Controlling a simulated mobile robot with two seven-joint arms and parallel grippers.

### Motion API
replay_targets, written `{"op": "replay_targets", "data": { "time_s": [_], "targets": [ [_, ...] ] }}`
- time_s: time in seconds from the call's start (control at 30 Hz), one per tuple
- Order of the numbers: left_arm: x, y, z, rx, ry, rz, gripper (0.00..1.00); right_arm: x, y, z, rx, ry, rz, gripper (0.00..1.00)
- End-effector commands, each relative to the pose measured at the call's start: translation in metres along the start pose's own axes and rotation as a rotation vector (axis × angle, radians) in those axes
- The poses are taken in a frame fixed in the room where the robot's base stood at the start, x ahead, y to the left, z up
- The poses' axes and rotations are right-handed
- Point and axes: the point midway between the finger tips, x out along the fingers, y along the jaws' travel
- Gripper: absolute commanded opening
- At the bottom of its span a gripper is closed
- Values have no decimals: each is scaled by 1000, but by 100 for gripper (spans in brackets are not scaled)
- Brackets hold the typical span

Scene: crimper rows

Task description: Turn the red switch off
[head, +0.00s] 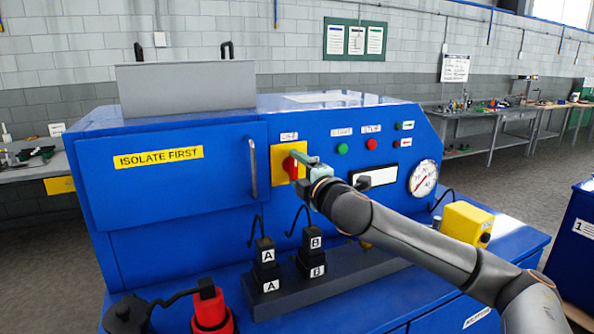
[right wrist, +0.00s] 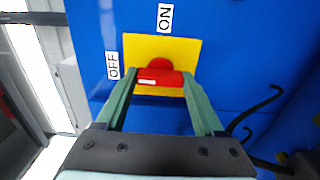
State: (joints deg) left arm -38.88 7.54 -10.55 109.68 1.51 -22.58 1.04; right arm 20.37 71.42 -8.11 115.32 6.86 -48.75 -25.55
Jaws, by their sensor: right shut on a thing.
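The red switch (head: 291,168) sits on a yellow plate (head: 277,164) on the blue machine front. My right gripper (head: 303,167) has its green fingers at the switch. In the right wrist view the fingers are shut on both ends of the red switch handle (right wrist: 160,78). There the handle lies left to right, with the OFF label (right wrist: 113,66) to its left and the ON label (right wrist: 165,17) above the plate. In the head view the handle looks upright, below a small label (head: 289,135). My left gripper is not in view.
A cabinet door marked ISOLATE FIRST (head: 158,157) is left of the switch. Green (head: 342,149) and red (head: 371,144) buttons and a gauge (head: 423,178) are to its right. Black A (head: 267,256) and B plugs (head: 315,242) stand on a grey block below.

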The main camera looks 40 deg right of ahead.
Motion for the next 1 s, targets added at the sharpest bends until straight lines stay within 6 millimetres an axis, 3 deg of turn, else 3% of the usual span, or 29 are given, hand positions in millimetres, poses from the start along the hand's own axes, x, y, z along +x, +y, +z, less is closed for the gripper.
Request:
{"op": "replay_targets", "data": {
  "time_s": [0.5, 0.53, 0.8, 1.0],
  "targets": [
    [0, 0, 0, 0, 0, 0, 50, 0, 0, 0, -22, 0, 0, 14],
    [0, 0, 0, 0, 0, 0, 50, 0, 0, 0, -22, 0, 0, 72],
    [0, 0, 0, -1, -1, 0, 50, 0, 0, 0, -19, 0, 0, 100],
    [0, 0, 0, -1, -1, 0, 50, 0, 0, 0, -18, 0, 0, 100]
  ]
}}
